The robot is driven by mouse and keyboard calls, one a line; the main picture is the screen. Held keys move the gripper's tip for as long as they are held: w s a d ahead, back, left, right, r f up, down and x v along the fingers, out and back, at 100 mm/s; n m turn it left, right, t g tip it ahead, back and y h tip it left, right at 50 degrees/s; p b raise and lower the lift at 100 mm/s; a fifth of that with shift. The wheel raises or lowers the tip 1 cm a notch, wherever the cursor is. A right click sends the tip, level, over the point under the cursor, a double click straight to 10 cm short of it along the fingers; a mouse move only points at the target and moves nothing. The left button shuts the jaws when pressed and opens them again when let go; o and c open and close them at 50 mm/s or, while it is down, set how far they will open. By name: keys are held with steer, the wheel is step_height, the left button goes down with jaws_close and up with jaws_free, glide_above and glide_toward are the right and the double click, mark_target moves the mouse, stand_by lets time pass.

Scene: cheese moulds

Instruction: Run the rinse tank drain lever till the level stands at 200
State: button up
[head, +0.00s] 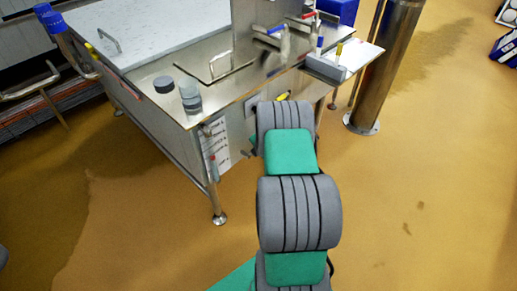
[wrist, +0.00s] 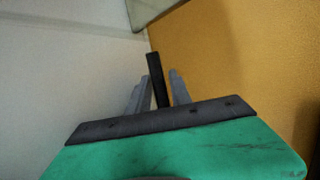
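The rinse tank seems to be the steel unit (head: 160,110) with a pale lid, at the upper left of the head view. A marked white panel (head: 217,147) is on its side, beside an upright tube (head: 208,160); I cannot read a level there. A small yellow piece (head: 283,96) shows at the tank's side, just beyond my arm. In the wrist view, a dark bar (wrist: 157,75), possibly the drain lever, stands between the fingers of my gripper (wrist: 159,76). The fingers are apart, with a gap visible at the bar's right. My arm hides the gripper in the head view.
Grey round pieces (head: 190,98) stand on the tank's top. Red and blue handles (head: 310,15) and a small white tray (head: 350,57) are at its far end. A steel column (head: 385,65) stands at the right. The ochre floor (head: 430,190) on the right is open, with wet patches.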

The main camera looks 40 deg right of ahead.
steer(key=p+v, duration=0.1)
steer(key=v, duration=0.6)
steer(key=shift+s+r+p, duration=0.25)
steer(key=shift+p, duration=0.15)
steer(key=shift+a, duration=0.15)
stand_by(0.9)
